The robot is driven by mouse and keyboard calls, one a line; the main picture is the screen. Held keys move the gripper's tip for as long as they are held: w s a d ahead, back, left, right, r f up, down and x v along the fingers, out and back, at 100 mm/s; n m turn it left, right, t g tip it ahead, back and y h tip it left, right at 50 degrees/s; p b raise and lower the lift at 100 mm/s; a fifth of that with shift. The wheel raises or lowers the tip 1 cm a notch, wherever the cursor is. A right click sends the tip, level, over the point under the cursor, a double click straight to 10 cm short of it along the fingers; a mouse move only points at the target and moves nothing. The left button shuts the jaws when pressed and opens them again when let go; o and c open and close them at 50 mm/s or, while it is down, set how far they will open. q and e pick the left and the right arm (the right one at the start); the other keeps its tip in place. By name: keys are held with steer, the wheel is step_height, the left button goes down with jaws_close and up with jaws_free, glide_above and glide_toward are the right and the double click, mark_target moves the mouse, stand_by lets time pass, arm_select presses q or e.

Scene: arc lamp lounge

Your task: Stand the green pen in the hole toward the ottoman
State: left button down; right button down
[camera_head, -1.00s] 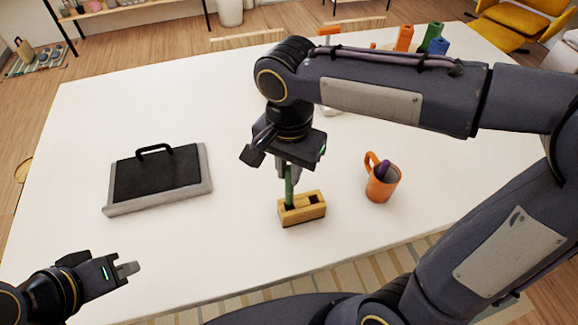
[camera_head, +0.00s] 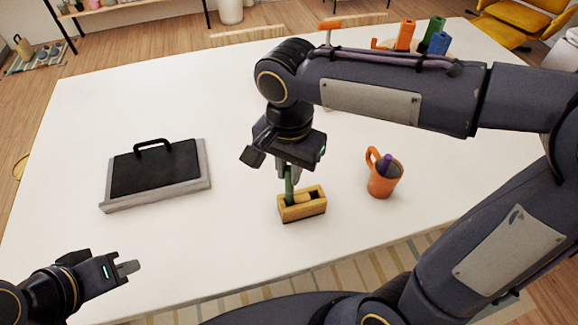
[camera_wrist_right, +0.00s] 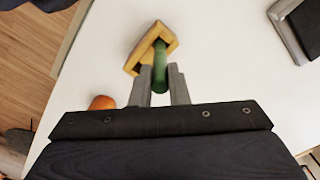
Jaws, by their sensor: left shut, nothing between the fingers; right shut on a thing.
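The green pen (camera_head: 289,184) is upright in my right gripper (camera_head: 287,168), which is shut on its upper part. The wooden block (camera_head: 302,208) stands under it on the white table. The pen's lower end is at the block's left hole; I cannot tell how deep it sits. The right hole (camera_head: 315,195) looks empty. In the right wrist view the green pen (camera_wrist_right: 160,72) runs between the fingers to the yellow block (camera_wrist_right: 137,62). My left gripper (camera_head: 128,268) is shut and empty at the lower left.
An orange mug (camera_head: 384,182) with a purple pen stands right of the block. A black-and-grey tray with a handle (camera_head: 155,174) lies at left. Orange, green and blue holders (camera_head: 438,42) stand at the far right. A yellow seat (camera_head: 497,36) is beyond the table.

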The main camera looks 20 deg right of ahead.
mark_target(289, 182)
steer(key=shift+f+b, duration=1.55)
steer(key=shift+f, duration=0.5)
steer(key=c, duration=1.3)
jaws_free()
steer(key=shift+r, duration=0.2)
step_height(289, 182, up, 8)
steer(key=shift+f+p, duration=0.2)
steer(key=shift+p, duration=0.2)
